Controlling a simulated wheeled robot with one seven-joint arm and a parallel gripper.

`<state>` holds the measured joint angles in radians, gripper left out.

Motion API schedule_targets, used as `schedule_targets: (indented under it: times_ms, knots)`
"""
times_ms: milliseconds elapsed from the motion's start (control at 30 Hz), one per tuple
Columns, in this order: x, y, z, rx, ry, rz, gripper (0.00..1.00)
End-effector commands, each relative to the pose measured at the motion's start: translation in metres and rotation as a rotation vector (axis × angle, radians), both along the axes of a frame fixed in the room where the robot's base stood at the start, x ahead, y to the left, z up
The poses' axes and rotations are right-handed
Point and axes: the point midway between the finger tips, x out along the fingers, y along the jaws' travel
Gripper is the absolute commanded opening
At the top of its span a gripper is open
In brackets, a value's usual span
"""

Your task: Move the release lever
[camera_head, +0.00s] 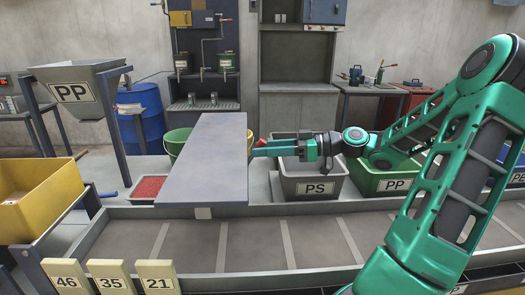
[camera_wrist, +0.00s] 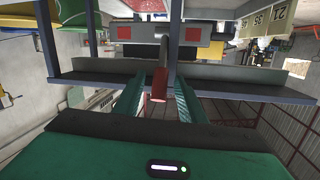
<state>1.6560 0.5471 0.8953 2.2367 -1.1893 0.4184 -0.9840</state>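The release lever (camera_wrist: 158,86), a dark bar with a red end, shows in the wrist view, pointing toward my palm. My gripper (camera_wrist: 158,88) is open, with one green finger on each side of the red end and visible gaps between. In the head view my gripper (camera_head: 261,149) points left beside the right edge of a grey panel (camera_head: 206,160). A small red piece shows at its fingertips there; the rest of the lever is hidden.
In the head view, a grey PS bin (camera_head: 313,187) and green PP bin (camera_head: 390,184) stand below my arm. The conveyor (camera_head: 255,243) is empty.

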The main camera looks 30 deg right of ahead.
Motion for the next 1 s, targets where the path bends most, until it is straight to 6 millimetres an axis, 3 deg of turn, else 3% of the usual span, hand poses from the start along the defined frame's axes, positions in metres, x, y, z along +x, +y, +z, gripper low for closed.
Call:
schedule_targets:
  times_ms: [267, 700, 1000]
  knots:
    - [-0.013, -0.018, 0.003, 0.0, 0.001, -0.003, 0.37]
    - [-0.058, -0.076, 0.011, 0.0, 0.001, -0.002, 0.37]
    - [-0.065, -0.085, 0.012, 0.0, 0.001, 0.0, 0.37]
